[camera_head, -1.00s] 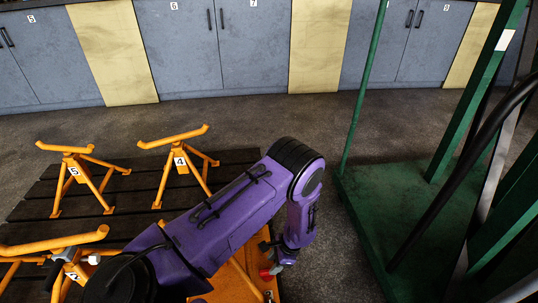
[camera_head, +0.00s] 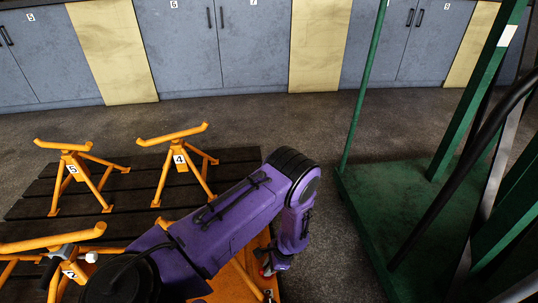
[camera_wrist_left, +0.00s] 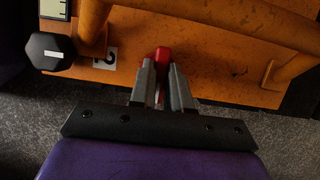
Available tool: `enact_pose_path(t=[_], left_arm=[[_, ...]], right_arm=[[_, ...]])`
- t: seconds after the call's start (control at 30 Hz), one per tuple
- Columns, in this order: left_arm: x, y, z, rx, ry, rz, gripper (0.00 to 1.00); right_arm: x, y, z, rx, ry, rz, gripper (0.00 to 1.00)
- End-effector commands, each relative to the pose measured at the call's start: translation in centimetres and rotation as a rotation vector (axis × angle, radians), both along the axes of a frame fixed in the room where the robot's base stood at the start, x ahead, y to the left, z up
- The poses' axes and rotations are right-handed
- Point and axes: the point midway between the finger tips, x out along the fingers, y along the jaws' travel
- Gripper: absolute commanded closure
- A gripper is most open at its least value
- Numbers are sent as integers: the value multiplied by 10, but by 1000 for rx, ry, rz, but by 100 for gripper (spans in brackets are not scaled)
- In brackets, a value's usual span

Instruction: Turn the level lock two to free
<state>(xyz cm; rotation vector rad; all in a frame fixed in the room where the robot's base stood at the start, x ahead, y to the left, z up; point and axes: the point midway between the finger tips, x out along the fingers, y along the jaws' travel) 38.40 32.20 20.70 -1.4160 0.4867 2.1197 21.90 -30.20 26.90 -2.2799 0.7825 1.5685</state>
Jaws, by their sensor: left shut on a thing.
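The level lock two is a red handle (camera_wrist_left: 161,54) on an orange metal frame (camera_wrist_left: 210,52), beside a white label with a 2 (camera_wrist_left: 110,57) in the left wrist view. My left gripper (camera_wrist_left: 164,72) is shut on the red handle, with one grey finger on each side of it. The fingers hide its lower part. In the head view my left gripper (camera_head: 272,264) is low in the middle, and only a bit of red shows beside it. My right gripper is in neither view.
A black knob (camera_wrist_left: 49,51) and orange tubes (camera_wrist_left: 92,20) lie close to the left gripper. Orange stands (camera_head: 182,155) stand on a dark slatted pallet (camera_head: 130,205). A green trolley (camera_head: 365,205) stands at the right. Bare floor lies between.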

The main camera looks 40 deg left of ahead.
Motion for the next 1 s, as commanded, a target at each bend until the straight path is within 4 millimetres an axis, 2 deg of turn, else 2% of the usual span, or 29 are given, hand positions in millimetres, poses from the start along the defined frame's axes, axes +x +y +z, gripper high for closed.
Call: enact_pose_path(t=[0.37, 1.0], left_arm=[[2, 2, 0, 1, -2, 196, 100], [2, 6, 1, 1, -2, 778, 100]], right_arm=[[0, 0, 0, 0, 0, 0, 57], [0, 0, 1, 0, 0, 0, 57]])
